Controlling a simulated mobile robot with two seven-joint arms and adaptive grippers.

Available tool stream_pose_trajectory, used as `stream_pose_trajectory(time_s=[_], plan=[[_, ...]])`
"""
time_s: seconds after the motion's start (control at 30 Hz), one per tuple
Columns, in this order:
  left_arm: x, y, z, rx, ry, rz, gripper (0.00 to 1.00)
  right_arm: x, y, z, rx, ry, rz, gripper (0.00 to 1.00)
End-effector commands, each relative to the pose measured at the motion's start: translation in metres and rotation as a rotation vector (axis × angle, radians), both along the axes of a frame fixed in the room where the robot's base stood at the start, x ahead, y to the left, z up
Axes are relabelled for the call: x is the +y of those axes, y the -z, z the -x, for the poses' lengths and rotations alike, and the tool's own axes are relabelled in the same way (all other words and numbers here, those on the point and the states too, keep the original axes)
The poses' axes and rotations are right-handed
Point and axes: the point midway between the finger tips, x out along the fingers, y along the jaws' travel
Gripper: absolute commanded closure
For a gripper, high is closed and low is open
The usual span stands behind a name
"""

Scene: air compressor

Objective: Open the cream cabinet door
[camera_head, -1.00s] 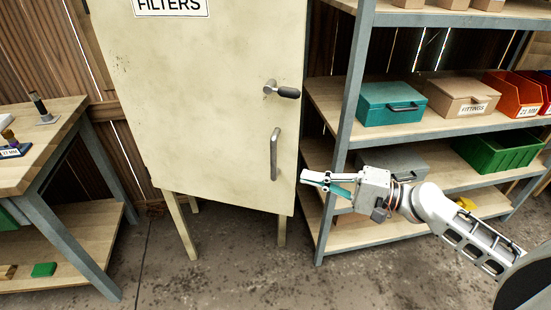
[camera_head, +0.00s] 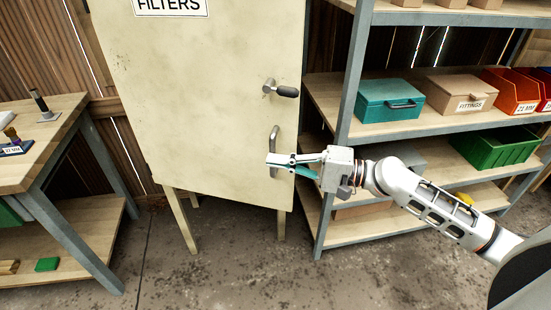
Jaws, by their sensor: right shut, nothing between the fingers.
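The cream cabinet door (camera_head: 200,95) looks shut and carries a FILTERS label (camera_head: 170,7) at its top. A lever latch with a dark grip (camera_head: 285,91) sticks out near the door's right edge, pointing right. Below it is a vertical grey bar handle (camera_head: 274,140). My right gripper (camera_head: 271,160) is shut and empty. Its fingers point left and overlap the lower part of the bar handle in the picture, hiding it. I cannot tell whether they touch the handle or the door. My left gripper is not in view.
A shelf rack (camera_head: 352,90) stands close on the right, with a teal box (camera_head: 388,101), a fittings box (camera_head: 461,94) and a green bin (camera_head: 497,148). A wooden workbench (camera_head: 30,135) stands at the left. The floor before the cabinet is clear.

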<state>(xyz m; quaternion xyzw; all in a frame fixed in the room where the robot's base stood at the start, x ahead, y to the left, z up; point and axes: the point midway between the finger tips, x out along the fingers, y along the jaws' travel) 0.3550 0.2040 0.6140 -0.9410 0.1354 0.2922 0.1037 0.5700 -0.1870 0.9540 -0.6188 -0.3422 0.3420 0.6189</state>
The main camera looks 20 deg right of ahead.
Motion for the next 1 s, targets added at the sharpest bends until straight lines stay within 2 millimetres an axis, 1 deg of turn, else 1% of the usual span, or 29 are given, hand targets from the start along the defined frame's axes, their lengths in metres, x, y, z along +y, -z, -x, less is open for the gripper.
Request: stream_pose_trajectory(time_s=[0.17,1.0], plan=[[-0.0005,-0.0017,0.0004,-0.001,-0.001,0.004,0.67,0.0061,0.0000,-0.0036,0.000,0.000,0.000,1.00],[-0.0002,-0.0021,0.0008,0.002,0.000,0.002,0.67,0.0087,0.0003,-0.0031,0.001,0.001,-0.001,1.00]])
